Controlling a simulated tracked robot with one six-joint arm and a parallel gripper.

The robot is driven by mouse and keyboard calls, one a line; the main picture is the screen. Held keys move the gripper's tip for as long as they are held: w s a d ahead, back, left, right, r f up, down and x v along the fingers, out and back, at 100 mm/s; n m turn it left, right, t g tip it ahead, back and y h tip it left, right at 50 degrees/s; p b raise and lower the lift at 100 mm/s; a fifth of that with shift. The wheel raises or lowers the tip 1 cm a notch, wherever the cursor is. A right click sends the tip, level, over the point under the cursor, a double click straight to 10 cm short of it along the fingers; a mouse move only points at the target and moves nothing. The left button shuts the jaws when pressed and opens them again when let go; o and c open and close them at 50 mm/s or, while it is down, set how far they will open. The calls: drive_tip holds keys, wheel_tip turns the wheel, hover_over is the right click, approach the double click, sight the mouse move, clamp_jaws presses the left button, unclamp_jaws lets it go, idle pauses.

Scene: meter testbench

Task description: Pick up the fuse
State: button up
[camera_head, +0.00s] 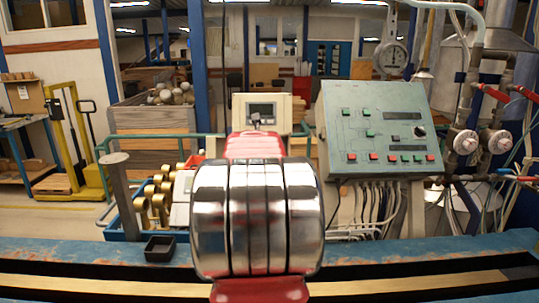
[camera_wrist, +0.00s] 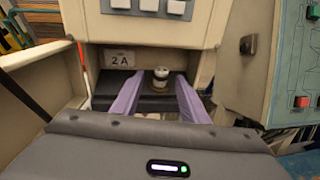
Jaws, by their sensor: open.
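The fuse (camera_wrist: 161,76), a small pale-topped cylinder with a darker band, stands upright on a dark ledge (camera_wrist: 104,102) in a recess of a cream cabinet in the wrist view. My gripper (camera_wrist: 159,80) is open, with its two purple fingers reaching into the recess. The fuse shows between the fingertips, with a gap on each side; how deep it sits between them is hard to tell. A label reading 2A (camera_wrist: 119,59) is on the recess's back wall, left of the fuse. In the head view my arm hides the gripper and the fuse.
The recess walls stand close on both sides of my fingers. A green control panel (camera_head: 365,105) with buttons stands right of the cream box (camera_head: 241,103) in the head view. A small black tray (camera_head: 160,249) and several brass fittings (camera_head: 143,205) are at left.

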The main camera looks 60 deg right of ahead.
drive_tip(key=shift+x, duration=2.25)
drive_tip(key=shift+c, duration=0.5)
clamp_jaws()
